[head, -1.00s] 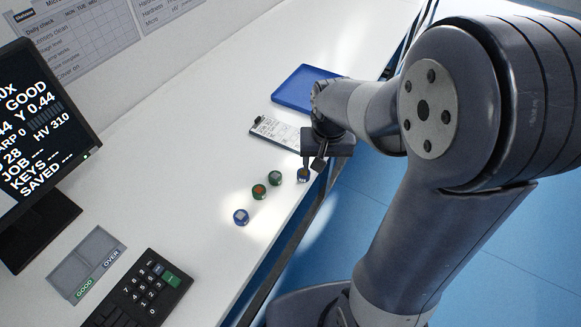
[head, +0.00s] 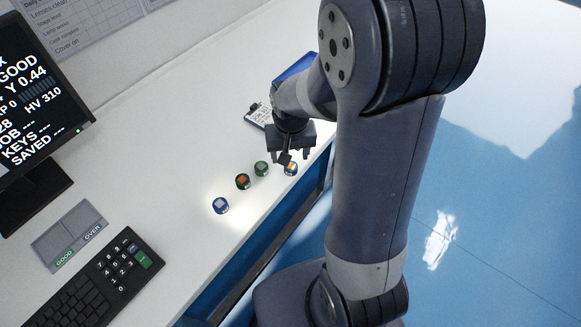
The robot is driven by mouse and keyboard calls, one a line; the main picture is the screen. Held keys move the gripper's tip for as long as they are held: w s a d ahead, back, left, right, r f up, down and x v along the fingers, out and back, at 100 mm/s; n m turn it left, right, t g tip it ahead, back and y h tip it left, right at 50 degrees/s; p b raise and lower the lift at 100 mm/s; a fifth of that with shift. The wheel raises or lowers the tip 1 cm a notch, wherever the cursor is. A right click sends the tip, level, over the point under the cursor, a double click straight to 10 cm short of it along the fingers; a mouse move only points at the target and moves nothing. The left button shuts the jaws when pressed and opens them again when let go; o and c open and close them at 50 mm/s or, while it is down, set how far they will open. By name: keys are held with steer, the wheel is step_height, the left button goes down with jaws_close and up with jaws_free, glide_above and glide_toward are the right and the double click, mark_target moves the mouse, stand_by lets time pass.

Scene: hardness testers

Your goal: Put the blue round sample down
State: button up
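A blue round sample with a yellowish square in its top (head: 291,168) stands near the front edge of the white bench. My gripper (head: 288,157) is just above and behind it, fingers pointing down and spread apart. The fingers look open; whether one touches the sample is too small to tell. Another blue round sample with a pale grey square top (head: 220,206) stands on the bench to the lower left, apart from my gripper.
Two green round samples, one orange-topped (head: 243,181) and one grey-topped (head: 261,169), stand between the blue ones. A clipboard (head: 257,115) and blue tray (head: 297,66) lie behind. A GOOD/OVER tray (head: 67,236), keyboard (head: 88,282) and monitor (head: 40,100) are left.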

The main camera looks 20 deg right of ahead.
mark_target(291, 166)
steer(key=shift+w+d+f, duration=0.15)
steer(key=shift+f, duration=1.15)
steer(key=shift+w+d+f, duration=0.1)
steer(key=shift+f, duration=1.15)
steer(key=shift+r, duration=0.1)
steer(key=c, duration=1.2)
